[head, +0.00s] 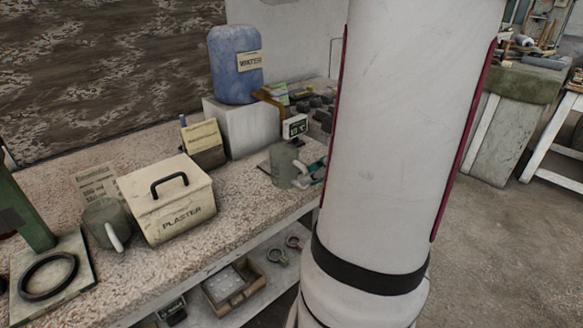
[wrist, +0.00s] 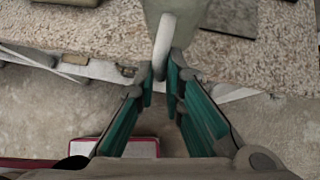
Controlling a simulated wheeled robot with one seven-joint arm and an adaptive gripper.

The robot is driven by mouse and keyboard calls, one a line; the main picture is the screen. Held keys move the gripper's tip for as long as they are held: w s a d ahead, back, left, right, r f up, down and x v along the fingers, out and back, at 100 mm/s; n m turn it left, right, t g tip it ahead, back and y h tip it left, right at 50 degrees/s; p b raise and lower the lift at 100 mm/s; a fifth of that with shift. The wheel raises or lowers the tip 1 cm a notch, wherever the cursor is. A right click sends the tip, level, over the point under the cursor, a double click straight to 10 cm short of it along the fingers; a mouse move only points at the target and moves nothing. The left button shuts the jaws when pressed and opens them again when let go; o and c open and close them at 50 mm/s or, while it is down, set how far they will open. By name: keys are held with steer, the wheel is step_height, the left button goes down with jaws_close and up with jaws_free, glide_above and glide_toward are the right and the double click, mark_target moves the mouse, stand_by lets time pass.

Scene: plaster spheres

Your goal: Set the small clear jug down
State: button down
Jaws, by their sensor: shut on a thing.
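The small clear jug (head: 284,164), greyish and see-through, is upright at the front edge of the bench, below a small display. I cannot tell whether its base touches the bench top. My gripper (head: 313,173) is at its right side, partly hidden behind my arm. In the wrist view my gripper (wrist: 165,82) has its green fingers closed around the lower end of the jug's pale handle (wrist: 164,45). The jug's body (wrist: 172,8) is cut off by the top of that view.
The speckled bench (head: 250,196) holds a plaster box (head: 178,205), another grey jug (head: 105,222) at the left, and a blue water container (head: 235,65) on a white block (head: 245,128). A small display (head: 295,127) stands behind the held jug. Bare bench lies between box and held jug.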

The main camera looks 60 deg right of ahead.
steer(key=shift+w+d+f+b, duration=0.15)
steer(key=shift+w+d+f, duration=0.65)
steer(key=shift+w+d, duration=0.95)
steer(key=shift+w+d+f+b, duration=0.2)
steer(key=shift+w+d+f, duration=0.9)
steer(key=shift+d, duration=1.1)
steer(key=shift+w+d+f+b, duration=0.15)
steer(key=shift+w+d+f, duration=0.4)
steer(key=shift+w+d, duration=1.3)
steer(key=shift+s+d+f, duration=0.1)
steer(key=c, duration=1.7)
jaws_free()
